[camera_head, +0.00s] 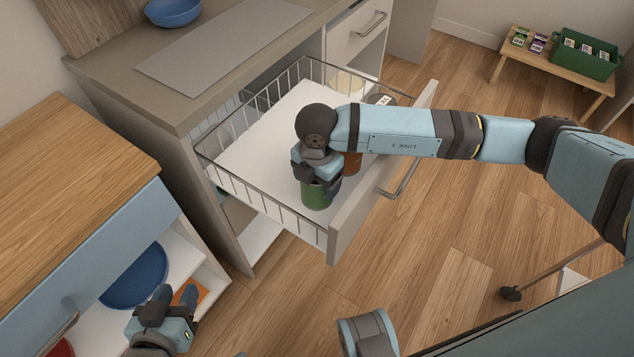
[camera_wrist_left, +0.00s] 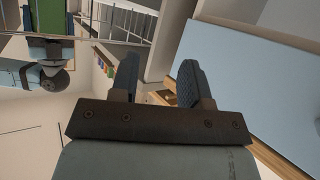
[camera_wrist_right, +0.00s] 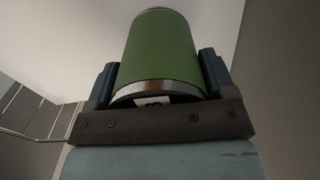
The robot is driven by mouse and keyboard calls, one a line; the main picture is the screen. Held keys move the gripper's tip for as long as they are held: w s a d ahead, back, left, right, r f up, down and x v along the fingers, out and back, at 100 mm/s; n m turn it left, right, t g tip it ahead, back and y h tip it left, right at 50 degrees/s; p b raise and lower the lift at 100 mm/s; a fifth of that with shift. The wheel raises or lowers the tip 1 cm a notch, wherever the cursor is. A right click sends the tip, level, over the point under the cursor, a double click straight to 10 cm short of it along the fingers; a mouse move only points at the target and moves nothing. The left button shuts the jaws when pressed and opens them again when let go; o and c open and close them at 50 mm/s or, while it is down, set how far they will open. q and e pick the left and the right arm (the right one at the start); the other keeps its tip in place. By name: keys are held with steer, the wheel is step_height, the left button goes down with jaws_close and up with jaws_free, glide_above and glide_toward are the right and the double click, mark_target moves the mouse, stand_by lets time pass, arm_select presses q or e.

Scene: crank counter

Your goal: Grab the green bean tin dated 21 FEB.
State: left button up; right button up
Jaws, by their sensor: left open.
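A green tin (camera_head: 316,195) stands upright in the open wire drawer (camera_head: 265,133), near its front corner. My right gripper (camera_head: 318,180) reaches down over it from above, with a finger on each side. In the right wrist view the green tin (camera_wrist_right: 162,50) fills the space between the fingers, which appear to touch it. A white label on its lid is mostly hidden and its date is unreadable. My left gripper (camera_head: 175,295) is open and empty, low at the left beside the shelf unit.
A brown tin (camera_head: 352,163) stands close behind the green one, partly hidden by my arm. A labelled grey-lidded tin (camera_head: 380,99) and a cream tin (camera_head: 346,82) are further back. A blue bowl (camera_head: 135,278) and an orange item (camera_head: 190,293) are near my left gripper.

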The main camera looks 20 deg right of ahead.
steer(key=shift+c, duration=1.4)
steer(key=shift+r, duration=0.15)
